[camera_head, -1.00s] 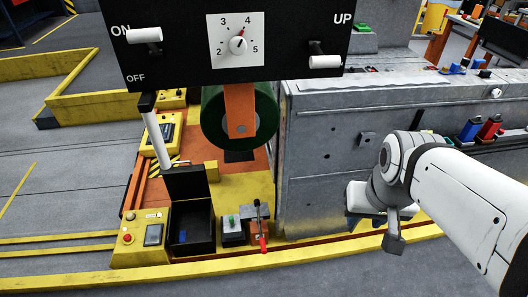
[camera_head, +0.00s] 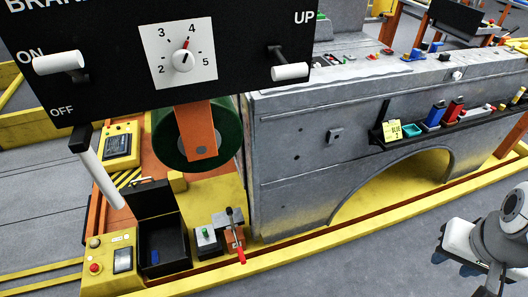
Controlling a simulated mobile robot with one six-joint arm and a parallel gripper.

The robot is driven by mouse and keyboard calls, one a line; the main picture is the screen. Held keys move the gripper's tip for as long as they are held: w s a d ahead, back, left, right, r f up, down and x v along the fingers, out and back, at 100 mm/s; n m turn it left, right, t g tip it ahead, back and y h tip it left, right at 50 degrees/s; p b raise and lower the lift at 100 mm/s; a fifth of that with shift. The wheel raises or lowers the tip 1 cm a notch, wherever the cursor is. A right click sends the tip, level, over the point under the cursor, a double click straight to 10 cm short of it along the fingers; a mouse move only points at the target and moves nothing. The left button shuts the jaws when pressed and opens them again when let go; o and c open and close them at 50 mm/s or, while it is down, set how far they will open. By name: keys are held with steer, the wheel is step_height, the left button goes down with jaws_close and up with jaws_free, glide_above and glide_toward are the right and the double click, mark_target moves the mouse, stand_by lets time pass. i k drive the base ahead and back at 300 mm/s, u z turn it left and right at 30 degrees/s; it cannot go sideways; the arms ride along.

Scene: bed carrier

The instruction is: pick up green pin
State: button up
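A small green piece (camera_head: 205,231) stands upright on a little grey-and-black block at the front of the yellow carrier base; it may be the green pin, but it is too small to be sure. Another green piece (camera_head: 321,15) lies on the grey machine's top at the back. My gripper (camera_head: 452,262) is at the lower right edge, low in front of the arch and far from both green pieces. It is partly cut off and small, so I cannot tell whether it is open.
An open black box (camera_head: 165,247) holds something blue. A dark panel (camera_head: 120,70) with switches and a dial hangs in front. A ledge (camera_head: 440,133) on the grey machine holds a teal tray and coloured items. The grey floor in front is clear.

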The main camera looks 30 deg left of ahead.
mark_target(206, 234)
steer(key=z, duration=0.1)
steer(key=k, duration=1.95)
steer(key=u, duration=1.6)
steer(key=i, duration=1)
steer(key=u, duration=0.05)
